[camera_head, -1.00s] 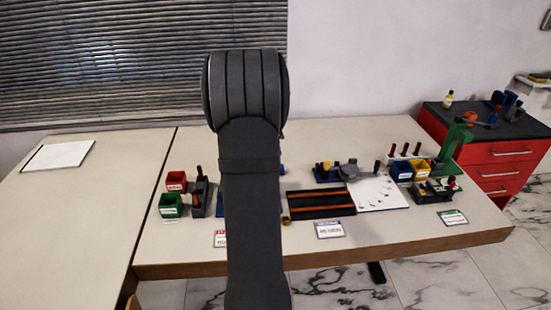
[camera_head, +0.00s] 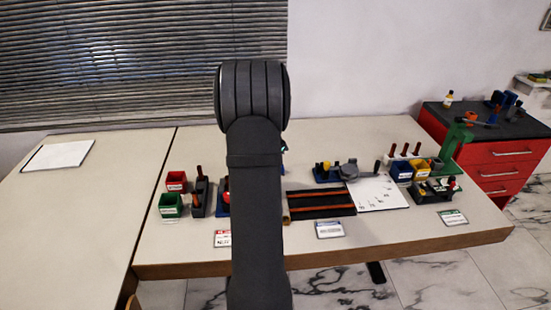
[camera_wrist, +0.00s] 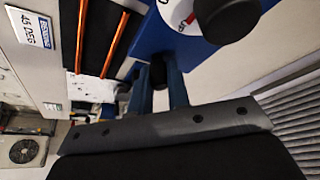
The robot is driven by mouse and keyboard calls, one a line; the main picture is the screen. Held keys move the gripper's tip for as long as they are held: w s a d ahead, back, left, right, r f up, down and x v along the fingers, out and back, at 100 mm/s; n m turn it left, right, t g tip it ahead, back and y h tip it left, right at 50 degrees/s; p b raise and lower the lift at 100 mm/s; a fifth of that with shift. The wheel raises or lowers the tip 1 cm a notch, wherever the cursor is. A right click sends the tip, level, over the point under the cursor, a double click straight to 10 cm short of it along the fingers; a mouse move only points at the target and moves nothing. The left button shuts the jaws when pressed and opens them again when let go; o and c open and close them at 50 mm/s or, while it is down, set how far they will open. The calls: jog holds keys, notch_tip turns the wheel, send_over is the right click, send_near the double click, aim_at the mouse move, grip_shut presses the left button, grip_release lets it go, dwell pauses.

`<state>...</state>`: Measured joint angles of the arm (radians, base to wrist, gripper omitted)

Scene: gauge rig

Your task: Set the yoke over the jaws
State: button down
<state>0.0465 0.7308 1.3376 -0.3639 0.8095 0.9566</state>
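In the wrist view, two slate-blue fingers of my gripper (camera_wrist: 160,92) reach from the dark palm bar towards a blue fixture (camera_wrist: 180,45). The fingers stand apart, with a small dark part (camera_wrist: 158,74) between or just behind their tips; I cannot tell if they grip it. A white dial with red marks (camera_wrist: 176,10) and a black round knob (camera_wrist: 226,16) are at the fixture, right of the fingertips. In the head view my arm hides the gripper and most of that fixture; a red part (camera_head: 226,188) shows at its left edge. I cannot clearly make out the yoke or the jaws.
A black mat with orange stripes (camera_head: 320,203) lies right of my arm. Behind it stands a blue fixture with a grey round part (camera_head: 349,171). Red (camera_head: 176,181) and green (camera_head: 170,204) bins stand left. The table's left part is mostly clear.

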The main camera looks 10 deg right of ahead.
jog(key=a, duration=1)
jog(key=c, duration=1.5)
grip_release()
jog(key=shift+a, duration=0.15)
jog(key=shift+o, duration=0.7)
jog(key=shift+r, duration=0.1)
jog(key=v, duration=1.7)
jog(key=shift+r, duration=0.15)
jog(key=x, duration=1.7)
jog(key=shift+d+f, duration=0.25)
jog(key=shift+d, duration=0.1)
